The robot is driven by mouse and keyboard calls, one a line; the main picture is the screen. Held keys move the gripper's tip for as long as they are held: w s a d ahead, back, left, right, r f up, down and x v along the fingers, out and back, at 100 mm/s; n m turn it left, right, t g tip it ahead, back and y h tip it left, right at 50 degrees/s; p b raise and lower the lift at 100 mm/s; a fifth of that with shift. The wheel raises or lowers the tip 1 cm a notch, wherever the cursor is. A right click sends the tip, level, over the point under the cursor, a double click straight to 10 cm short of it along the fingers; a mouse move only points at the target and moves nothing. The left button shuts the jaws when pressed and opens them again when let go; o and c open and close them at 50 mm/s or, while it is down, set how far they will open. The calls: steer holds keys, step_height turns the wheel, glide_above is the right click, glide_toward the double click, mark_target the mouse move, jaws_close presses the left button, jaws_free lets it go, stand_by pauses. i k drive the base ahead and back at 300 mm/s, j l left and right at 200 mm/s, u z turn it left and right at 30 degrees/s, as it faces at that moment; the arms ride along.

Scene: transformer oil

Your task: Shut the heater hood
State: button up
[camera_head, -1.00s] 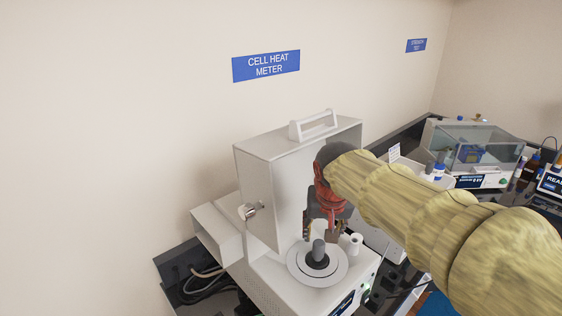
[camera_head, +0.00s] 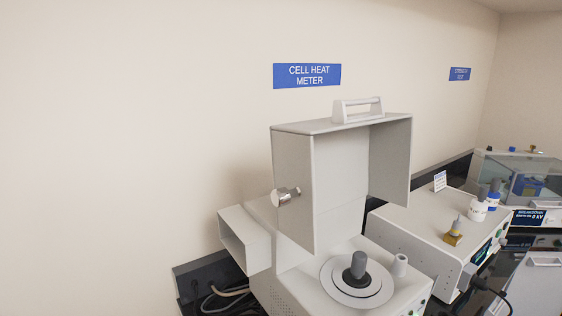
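The heater hood (camera_head: 294,190) is a pale grey box-shaped cover, raised and standing open at the back of the cell heat meter (camera_head: 290,294). It has a white handle (camera_head: 357,110) on top and a metal knob (camera_head: 286,195) on its left side. Its open side shows the empty inside. In front of it, a grey-topped plug (camera_head: 358,266) stands in the round heater plate (camera_head: 336,287). My gripper is not in view, and neither is my arm.
A second instrument (camera_head: 412,228) with white bottles (camera_head: 478,209) stands to the right. A clear-covered tester (camera_head: 522,178) is farther right. Cables (camera_head: 226,293) lie at the lower left.

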mark_target(321, 166)
steer(key=k+j+u, duration=0.1)
steer(key=j+u, duration=0.75)
steer(key=j, duration=0.15)
